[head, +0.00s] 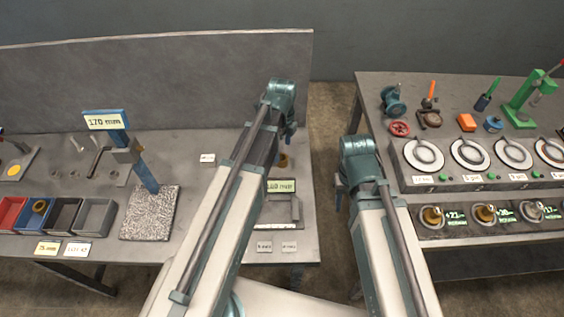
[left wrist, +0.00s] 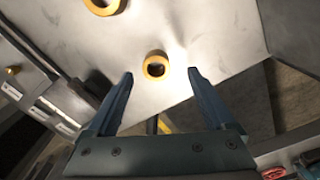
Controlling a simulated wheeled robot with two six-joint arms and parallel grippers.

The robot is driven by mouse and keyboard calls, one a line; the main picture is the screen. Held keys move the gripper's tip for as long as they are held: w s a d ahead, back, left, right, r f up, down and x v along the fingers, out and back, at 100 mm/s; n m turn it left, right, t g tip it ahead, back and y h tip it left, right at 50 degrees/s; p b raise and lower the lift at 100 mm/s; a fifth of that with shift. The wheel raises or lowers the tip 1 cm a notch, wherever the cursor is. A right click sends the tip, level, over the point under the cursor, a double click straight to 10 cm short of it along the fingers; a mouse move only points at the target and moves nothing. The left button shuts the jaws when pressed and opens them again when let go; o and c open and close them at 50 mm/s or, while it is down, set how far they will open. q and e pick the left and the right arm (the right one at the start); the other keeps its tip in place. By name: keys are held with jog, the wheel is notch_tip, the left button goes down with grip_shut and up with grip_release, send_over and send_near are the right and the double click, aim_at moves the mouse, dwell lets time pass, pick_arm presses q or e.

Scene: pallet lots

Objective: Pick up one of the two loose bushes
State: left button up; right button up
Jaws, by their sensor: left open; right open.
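Two loose bushes are yellow rings on the grey bench top in the left wrist view. One bush (left wrist: 156,66) lies between and just beyond the fingertips of my open left gripper (left wrist: 160,76), with no contact visible. The other bush (left wrist: 104,4) is cut off by the top edge. In the head view a brass bush (head: 283,161) shows partly beside my left arm; my left gripper (head: 290,130) hangs above the bench's right end. The second loose bush is hidden there. My right gripper (head: 341,186) is open and empty over the gap between benches, mostly hidden by its arm.
Small bins stand at the left; a brass ring (head: 39,206) sits in the blue bin (head: 34,222). A blue post gauge (head: 145,172) stands on a speckled plate (head: 150,222). A display (head: 281,185) stands near the left arm. The right bench (head: 450,95) holds dials and tools.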

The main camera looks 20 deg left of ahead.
aim_at(282, 157)
pick_arm(q)
jog(key=f+b, duration=0.4)
jog(key=f, duration=0.1)
jog(key=shift+s, duration=0.25)
jog(key=shift+r, duration=0.1)
grip_shut()
